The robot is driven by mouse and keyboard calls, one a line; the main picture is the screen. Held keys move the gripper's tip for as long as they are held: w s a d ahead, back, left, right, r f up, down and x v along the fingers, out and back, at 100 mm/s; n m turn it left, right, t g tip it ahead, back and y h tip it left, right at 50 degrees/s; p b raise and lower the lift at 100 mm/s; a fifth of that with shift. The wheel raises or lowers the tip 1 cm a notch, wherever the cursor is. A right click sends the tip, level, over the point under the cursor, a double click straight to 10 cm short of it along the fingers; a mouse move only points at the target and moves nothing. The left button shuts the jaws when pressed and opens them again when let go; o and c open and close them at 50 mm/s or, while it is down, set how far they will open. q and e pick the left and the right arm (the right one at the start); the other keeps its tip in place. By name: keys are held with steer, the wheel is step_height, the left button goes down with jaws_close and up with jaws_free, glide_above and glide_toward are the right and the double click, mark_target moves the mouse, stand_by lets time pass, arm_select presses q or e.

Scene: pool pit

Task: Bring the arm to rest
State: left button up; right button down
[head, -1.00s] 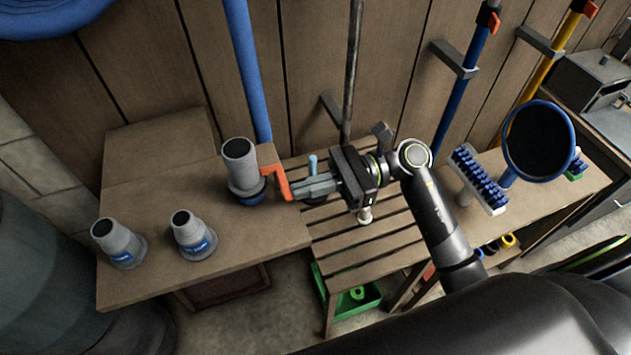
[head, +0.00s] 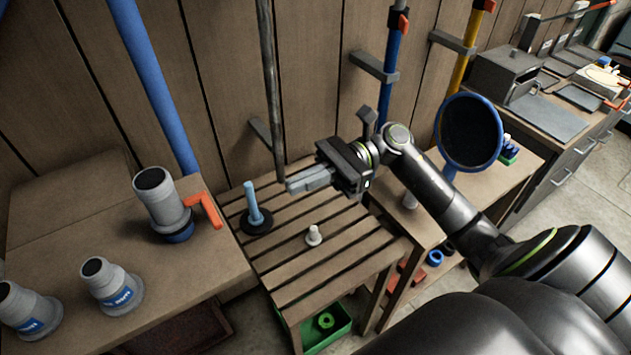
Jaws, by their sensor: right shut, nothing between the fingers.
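My right gripper (head: 308,181) is shut and empty in the head view. It hangs over the slatted bench (head: 318,269), near its back edge. Its arm comes in from the right. A grey fitting (head: 161,200) with a blue base and an orange handle (head: 206,210) stands on the wooden table (head: 68,223), left of the gripper and apart from it. A light-blue peg on a black disc (head: 254,209) and a small white peg (head: 313,236) stand on the slats. My left gripper is not in view.
Two grey fittings with blue labels (head: 108,287) stand on the table's front left. A round blue-rimmed black disc (head: 469,133) stands right of my arm. Poles stand along the wooden wall. A green tray (head: 327,325) is under the bench. The slats in front are mostly clear.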

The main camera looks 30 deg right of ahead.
steer(key=w+d+r+m+t+h, duration=0.1)
steer(key=w+d+m+t+h, duration=0.2)
steer(key=m+t, duration=0.85)
steer(key=w+d+r+m+t+h, duration=0.1)
steer(key=w+d+m+t+h, duration=0.25)
steer(key=m+t, duration=0.8)
steer(key=s+d+f+m+g+h, duration=0.35)
steer(key=f+m+h, duration=0.35)
steer(key=m, duration=0.4)
steer(key=s+d+f+m+g+h, duration=0.2)
steer(key=d+f+m+g+h, duration=0.3)
steer(key=m+h, duration=0.45)
steer(key=s+a+f+m+g+y, duration=0.2)
steer(key=s+f+m+g, duration=0.4)
steer(key=s, duration=0.4)
steer(key=s+a+f+m+g+y, duration=0.1)
steer(key=s+a+f+m+g, duration=0.3)
steer(key=s+f, duration=0.55)
steer(key=d+f+m+g, duration=0.1)
steer(key=d+f+g, duration=0.15)
steer(key=f, duration=2.15)
steer(key=s+f+y, duration=0.1)
steer(key=s+f, duration=1.4)
steer(key=shift+s+a+f+g, duration=0.15)
steer(key=shift+s+a+g, duration=0.25)
steer(key=shift+a, duration=0.05)
